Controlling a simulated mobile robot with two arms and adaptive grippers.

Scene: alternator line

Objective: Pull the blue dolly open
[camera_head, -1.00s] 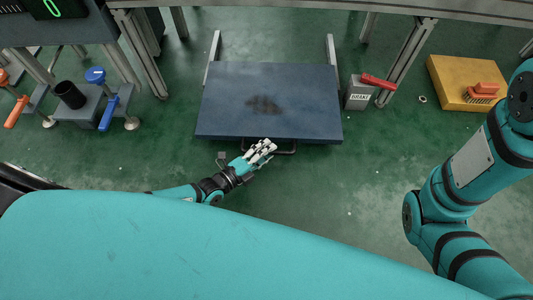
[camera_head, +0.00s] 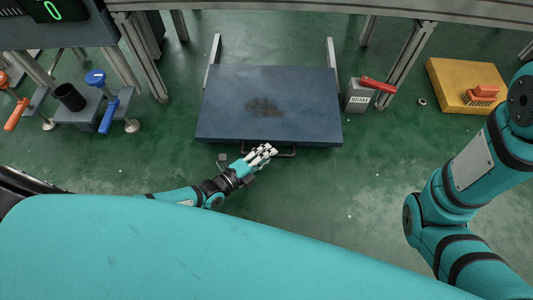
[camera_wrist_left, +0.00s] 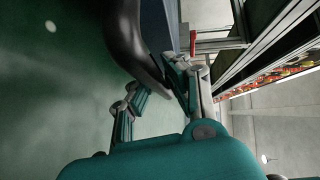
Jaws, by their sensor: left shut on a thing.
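The blue dolly (camera_head: 300,105) is a flat dark blue platform with a dark stain, low over the green floor between two light rails. A dark bar handle (camera_head: 285,154) runs along its near edge. My left gripper (camera_head: 265,153) is at the handle's left part, shut on it. In the left wrist view the dark curved handle (camera_wrist_left: 125,35) passes between the fingers of my left gripper (camera_wrist_left: 155,95), and a strip of the dolly (camera_wrist_left: 158,25) shows behind it. My right arm shows at the right, but its gripper is out of view.
A grey brake box (camera_head: 358,100) with a red lever stands right of the dolly. A yellow block (camera_head: 445,75) with an orange brush (camera_head: 482,92) lies farther right. A stand (camera_head: 80,110) with a black cup and blue handles is at left. The floor before the dolly is clear.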

